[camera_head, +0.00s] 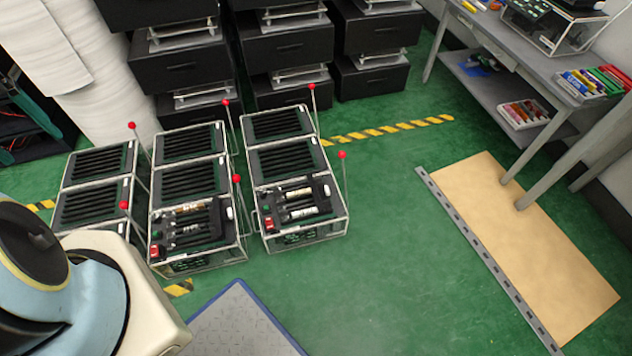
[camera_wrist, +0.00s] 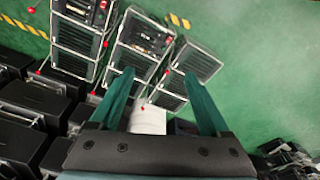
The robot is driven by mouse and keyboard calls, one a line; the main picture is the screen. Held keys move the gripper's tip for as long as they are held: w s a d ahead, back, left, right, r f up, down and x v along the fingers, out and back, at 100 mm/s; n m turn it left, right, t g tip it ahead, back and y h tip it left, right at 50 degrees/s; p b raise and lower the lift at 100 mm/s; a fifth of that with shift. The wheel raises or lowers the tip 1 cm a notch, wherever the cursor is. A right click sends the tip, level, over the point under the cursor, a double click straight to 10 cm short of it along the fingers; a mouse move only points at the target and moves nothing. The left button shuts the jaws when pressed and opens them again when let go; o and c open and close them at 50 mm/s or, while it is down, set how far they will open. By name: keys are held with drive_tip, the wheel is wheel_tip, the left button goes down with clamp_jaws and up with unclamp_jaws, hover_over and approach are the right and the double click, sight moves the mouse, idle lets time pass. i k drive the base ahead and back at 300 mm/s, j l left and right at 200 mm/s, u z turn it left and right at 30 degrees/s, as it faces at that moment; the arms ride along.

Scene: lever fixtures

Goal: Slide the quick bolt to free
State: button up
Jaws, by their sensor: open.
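I cannot pick out the quick bolt for certain in either view. Several framed black units with thin rods tipped by red balls stand on the green floor in the head view. The right front unit (camera_head: 299,212) has a red block, small cylinders and a rod ending in a red ball (camera_head: 342,155) at its right. The middle front unit (camera_head: 195,232) looks similar. The wrist view shows such units too, including one with exposed parts (camera_wrist: 146,36). My gripper (camera_wrist: 159,73) has two teal fingers spread apart with nothing held between them. In the head view the gripper is out of sight.
Black drawer-like boxes (camera_head: 288,48) are stacked behind the units. A grey workbench (camera_head: 535,62) stands at the right, with a tan board (camera_head: 520,240) on the floor near it. A grey mat (camera_head: 240,325) lies in front. Green floor between units and board is clear.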

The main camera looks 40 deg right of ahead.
sight(317, 195)
drive_tip(key=i+l+z, duration=0.1)
drive_tip(key=z, duration=0.25)
drive_tip(key=i+l+z, duration=0.1)
drive_tip(key=z, duration=0.3)
